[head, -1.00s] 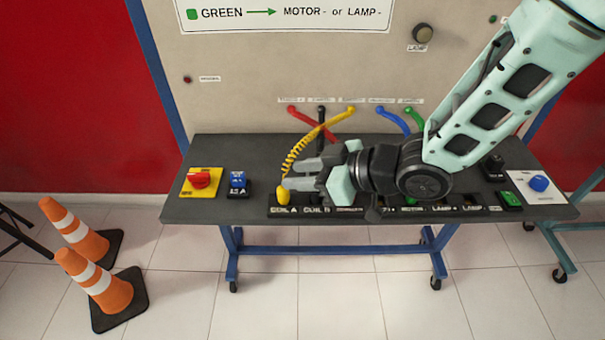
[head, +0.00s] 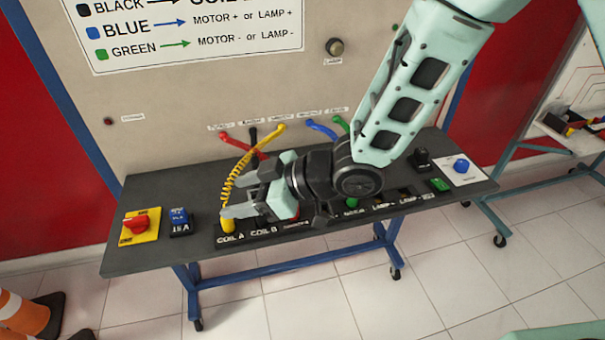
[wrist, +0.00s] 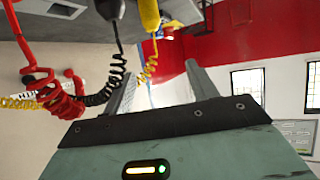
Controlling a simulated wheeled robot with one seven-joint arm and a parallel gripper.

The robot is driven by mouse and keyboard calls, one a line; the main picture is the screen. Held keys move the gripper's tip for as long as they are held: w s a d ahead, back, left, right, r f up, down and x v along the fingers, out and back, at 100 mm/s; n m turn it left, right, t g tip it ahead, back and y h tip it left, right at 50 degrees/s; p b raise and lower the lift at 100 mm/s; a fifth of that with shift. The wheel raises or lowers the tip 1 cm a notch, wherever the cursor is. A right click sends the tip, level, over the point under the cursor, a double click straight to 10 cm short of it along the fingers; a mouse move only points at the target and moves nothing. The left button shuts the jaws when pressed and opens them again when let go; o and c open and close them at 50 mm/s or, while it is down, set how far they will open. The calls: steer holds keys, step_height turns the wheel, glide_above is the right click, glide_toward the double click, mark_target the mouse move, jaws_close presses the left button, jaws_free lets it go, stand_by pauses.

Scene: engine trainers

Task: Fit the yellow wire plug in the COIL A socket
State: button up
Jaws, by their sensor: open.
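The yellow plug (head: 227,226) stands upright at the COIL A label (head: 230,238), at the left end of the black socket strip (head: 268,233). Its coiled yellow wire (head: 234,184) rises to the panel. The plug's foot is too small to tell how deep it sits. My gripper (head: 234,198) is open, its fingers pointing left, with the lower fingertip close by the plug's top; contact cannot be told. In the wrist view the yellow plug (wrist: 149,14) is at the top, outside the gap between my fingers (wrist: 160,85), which is empty.
A black plug (wrist: 110,8) and a red plug (wrist: 25,50) with coiled wires are close by in the wrist view. A red switch (head: 136,223) and a blue block (head: 179,220) stand left on the dark bench (head: 140,262). The panel (head: 190,95) rises behind.

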steer(key=v, duration=1.7)
steer(key=shift+w+f, duration=0.1)
steer(key=d+f+m+t+h, duration=0.25)
steer(key=d+m+h, duration=0.35)
steer(key=h, duration=0.3)
steer(key=s+d+m+g+h, duration=0.1)
steer(key=s+g, duration=0.1)
steer(key=s, duration=0.5)
steer(key=s+d+r+m+g+h, duration=0.1)
steer(key=s+g+h, duration=0.1)
steer(key=s, duration=0.5)
steer(key=shift+d+r, duration=0.25)
steer(key=shift+d, duration=0.05)
